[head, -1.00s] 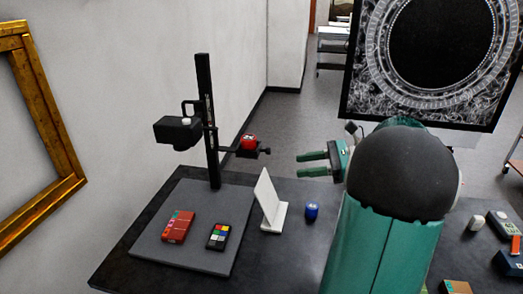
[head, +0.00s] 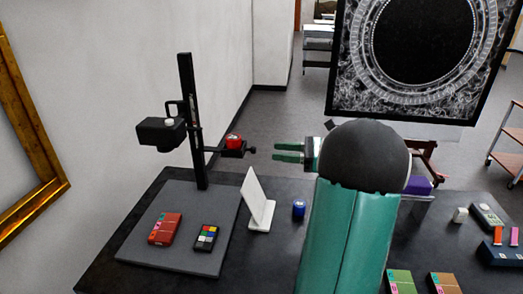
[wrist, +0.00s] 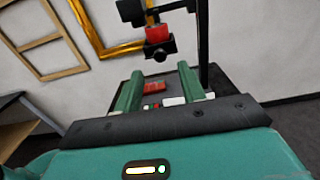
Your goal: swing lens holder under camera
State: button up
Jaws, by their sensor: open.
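The copy stand has a black column (head: 192,125) on a grey baseboard (head: 185,250). The black camera (head: 161,132) is mounted on it to the left. The lens holder (head: 233,149) is an arm sticking out to the right of the column, with a red piece (head: 234,140) on it and a dark knob at its end. In the wrist view the red piece (wrist: 157,34) and dark knob (wrist: 159,51) show ahead, beyond the fingers. My gripper (head: 289,152) is open and empty, to the right of the holder's end at a similar height, with a gap between them.
On the baseboard lie a red box (head: 165,229) and a colour checker (head: 206,237). A white angled card (head: 257,201) and a blue jar (head: 299,209) stand right of it. A large framed dark print (head: 415,50) is behind. Small items lie on the table's right.

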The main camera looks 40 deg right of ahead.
jog(key=x, duration=0.6)
jog(key=shift+s, duration=0.1)
grip_shut()
